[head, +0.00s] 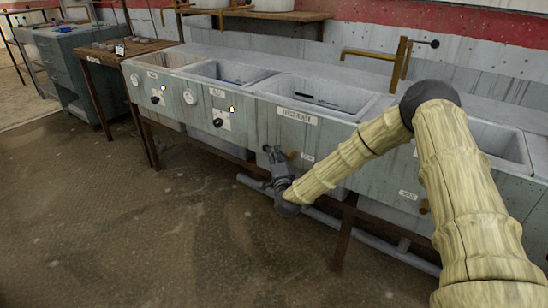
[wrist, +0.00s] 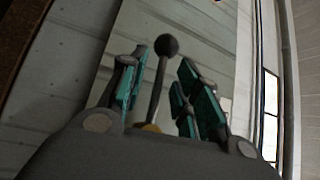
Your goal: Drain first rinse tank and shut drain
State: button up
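The first rinse tank (head: 297,115) is a grey tank with a white label on its front, in the middle of the head view. My gripper (head: 274,154) is low at its front, beside a small brass fitting (head: 292,155). In the wrist view my gripper (wrist: 162,92) is open, its teal-padded fingers apart. A drain lever (wrist: 157,85) with a dark ball knob stands between the fingers, with brass at its base. I see gaps beside the lever; contact is not clear. My gripper hides much of the drain fitting in the head view.
Two tanks with dials (head: 218,123) stand to the left. Another tank (head: 495,140) is at the right, partly behind my arm, with a brass fitting (head: 424,205) below. A grey pipe (head: 370,240) runs low along the front. The floor (head: 150,230) in front is clear.

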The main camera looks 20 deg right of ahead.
jog(key=shift+w+r, duration=0.1)
jog(key=shift+w, duration=0.2)
jog(key=shift+c, duration=0.2)
grip_shut()
